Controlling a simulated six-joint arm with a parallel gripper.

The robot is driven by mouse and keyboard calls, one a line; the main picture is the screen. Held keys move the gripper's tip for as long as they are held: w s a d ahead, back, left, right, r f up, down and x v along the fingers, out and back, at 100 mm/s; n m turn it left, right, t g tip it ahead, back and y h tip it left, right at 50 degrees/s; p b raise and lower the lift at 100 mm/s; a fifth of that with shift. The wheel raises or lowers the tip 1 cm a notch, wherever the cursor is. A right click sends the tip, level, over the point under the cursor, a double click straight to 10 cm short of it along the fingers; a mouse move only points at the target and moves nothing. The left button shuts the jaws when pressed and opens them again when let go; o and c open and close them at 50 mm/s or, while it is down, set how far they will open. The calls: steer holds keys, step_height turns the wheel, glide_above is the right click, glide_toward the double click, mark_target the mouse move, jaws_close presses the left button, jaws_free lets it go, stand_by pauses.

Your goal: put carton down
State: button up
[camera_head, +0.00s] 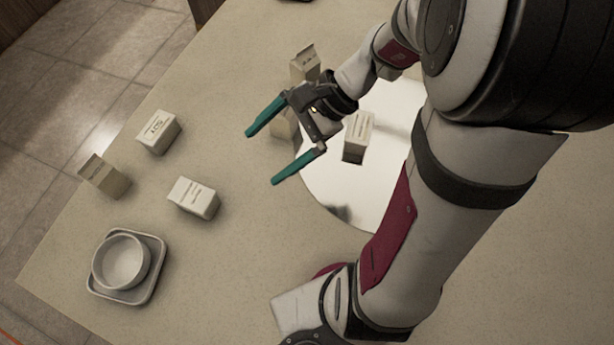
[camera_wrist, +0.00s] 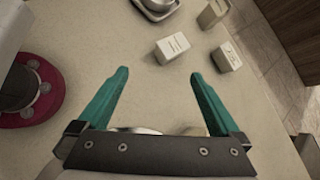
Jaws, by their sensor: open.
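My gripper (camera_head: 263,157) is open and empty, its teal fingers spread above the table left of the round white disc (camera_head: 385,100). In the wrist view the open fingers (camera_wrist: 159,73) have bare table between them. One carton (camera_head: 357,137) stands on the disc, right of my gripper. Another carton (camera_head: 305,62) stands behind my gripper near the disc's far edge. A pale shape, perhaps a carton, is mostly hidden behind the gripper body. Three cartons stand apart on the left: one at the back (camera_head: 158,132), one near the table edge (camera_head: 103,176), one nearer the middle (camera_head: 194,198).
A round bowl (camera_head: 121,261) sits in a square tray (camera_head: 150,283) at the front left. The left cartons also show in the wrist view, the nearest one (camera_wrist: 172,47) beyond the fingertips. The table (camera_head: 235,260) is clear between bowl and disc.

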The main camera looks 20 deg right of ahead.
steer(key=s+r+n+g+h, duration=0.1)
steer(key=s+n+h, duration=0.6)
steer(key=s+n, duration=0.3)
steer(key=s, duration=0.3)
steer(key=shift+s+a+r, duration=0.15)
steer(key=shift+s+r, duration=0.2)
steer(key=shift+r, duration=0.05)
stand_by(0.4)
